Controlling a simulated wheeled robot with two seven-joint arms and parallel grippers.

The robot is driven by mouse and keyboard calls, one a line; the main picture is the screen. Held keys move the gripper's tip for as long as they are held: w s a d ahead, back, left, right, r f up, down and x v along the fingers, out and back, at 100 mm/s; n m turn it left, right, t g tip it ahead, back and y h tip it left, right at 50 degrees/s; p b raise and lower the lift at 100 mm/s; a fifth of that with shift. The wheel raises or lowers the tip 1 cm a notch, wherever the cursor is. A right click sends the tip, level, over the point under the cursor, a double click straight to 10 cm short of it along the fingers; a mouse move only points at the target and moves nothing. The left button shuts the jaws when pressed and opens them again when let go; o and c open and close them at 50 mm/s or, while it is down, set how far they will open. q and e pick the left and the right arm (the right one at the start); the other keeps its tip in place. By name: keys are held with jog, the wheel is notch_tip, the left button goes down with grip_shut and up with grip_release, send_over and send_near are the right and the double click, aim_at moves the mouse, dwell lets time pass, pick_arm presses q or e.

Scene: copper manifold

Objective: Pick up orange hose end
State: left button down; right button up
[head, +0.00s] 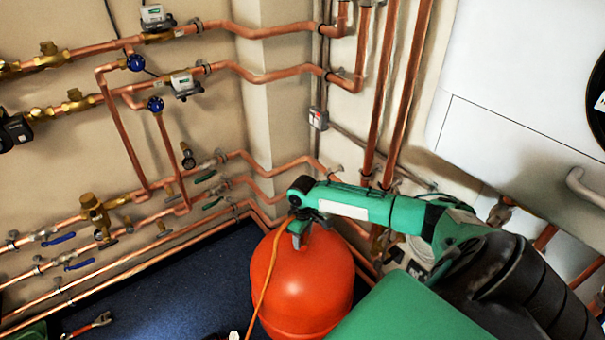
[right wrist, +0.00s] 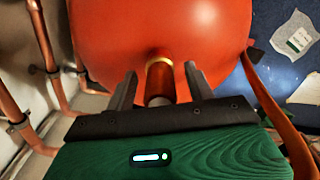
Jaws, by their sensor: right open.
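The thin orange hose (head: 263,285) runs in the head view from beside my right gripper down the front left of the red vessel to the bottom edge. In the right wrist view the orange hose (right wrist: 276,108) passes on the right, outside the jaws. My right gripper (head: 300,236) points down over the top of the red vessel (head: 303,285). In the right wrist view its fingers (right wrist: 162,90) are apart, with a short orange-brown cylinder (right wrist: 160,80) with a brass ring between them. I cannot tell whether this is the hose end or a vessel fitting. My left gripper is out of view.
Copper pipes (head: 130,208) with valves line the wall at left and behind the vessel. A white cabinet (head: 520,90) stands at right. Red-handled pliers (head: 92,325) lie on the dark blue floor (head: 165,295), which is mostly clear left of the vessel.

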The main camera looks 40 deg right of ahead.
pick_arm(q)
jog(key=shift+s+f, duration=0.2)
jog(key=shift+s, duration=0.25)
pick_arm(e)
jog(key=c, duration=1.1)
jog(key=shift+o, duration=0.2)
jog(key=shift+r, duration=0.15)
notch_tip(320, 180, up, 10)
jog(key=shift+f+p, duration=0.15)
jog(key=shift+p, duration=0.15)
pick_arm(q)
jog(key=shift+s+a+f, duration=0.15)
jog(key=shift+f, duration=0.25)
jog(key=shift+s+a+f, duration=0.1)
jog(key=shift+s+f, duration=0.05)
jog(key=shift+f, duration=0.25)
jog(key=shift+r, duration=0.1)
pick_arm(e)
jog(key=shift+r, duration=0.2)
